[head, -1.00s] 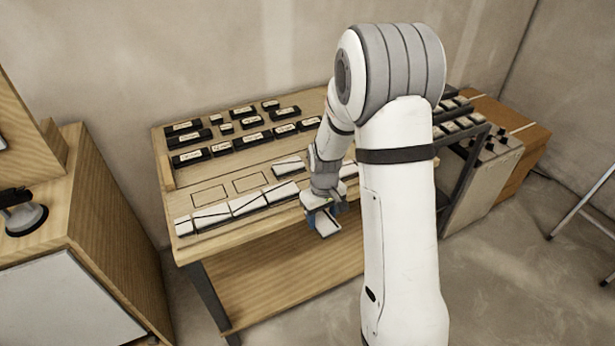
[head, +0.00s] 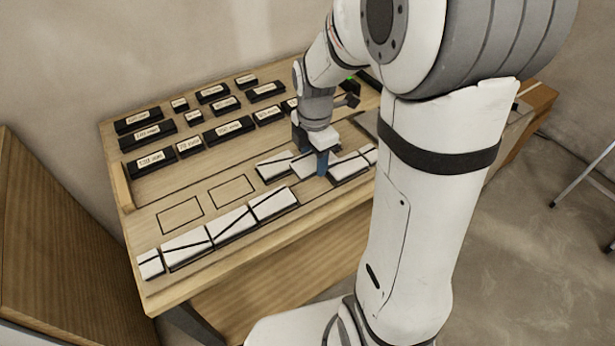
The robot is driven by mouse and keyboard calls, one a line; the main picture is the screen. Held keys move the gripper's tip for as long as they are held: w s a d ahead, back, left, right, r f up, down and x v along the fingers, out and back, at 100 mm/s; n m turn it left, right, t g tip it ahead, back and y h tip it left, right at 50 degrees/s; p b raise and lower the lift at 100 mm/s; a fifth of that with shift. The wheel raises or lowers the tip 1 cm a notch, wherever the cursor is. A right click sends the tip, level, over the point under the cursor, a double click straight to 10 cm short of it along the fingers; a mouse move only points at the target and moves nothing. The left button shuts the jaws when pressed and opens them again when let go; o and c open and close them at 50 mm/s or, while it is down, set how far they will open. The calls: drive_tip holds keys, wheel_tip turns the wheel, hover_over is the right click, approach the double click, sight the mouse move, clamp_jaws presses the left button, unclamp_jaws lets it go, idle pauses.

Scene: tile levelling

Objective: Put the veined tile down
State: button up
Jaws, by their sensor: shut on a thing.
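My gripper (head: 321,163) is low over the front part of the bench, at a gap in the front row of tiles. It is shut on a white veined tile (head: 304,166), which is partly hidden by the blue fingers. I cannot tell whether this tile touches the bench. To its left in the row lie white tiles with dark veins, such as this one (head: 272,203). To its right lies another veined tile (head: 349,166). A separate white tile (head: 273,166) lies just behind the row, left of the gripper.
The wooden bench (head: 170,290) has two empty outlined rectangles (head: 180,213) behind the front row. Several dark labelled blocks (head: 228,130) stand at the back. My own arm hides the bench's right side. A wooden cabinet (head: 50,250) stands at left.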

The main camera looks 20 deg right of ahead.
sight(311, 188)
drive_tip(key=f, duration=0.7)
drive_tip(key=shift+a+f+b, duration=0.2)
drive_tip(key=shift+f+b, duration=0.1)
drive_tip(key=shift+s, duration=0.1)
drive_tip(key=shift+f, duration=0.15)
drive_tip(key=o, duration=1)
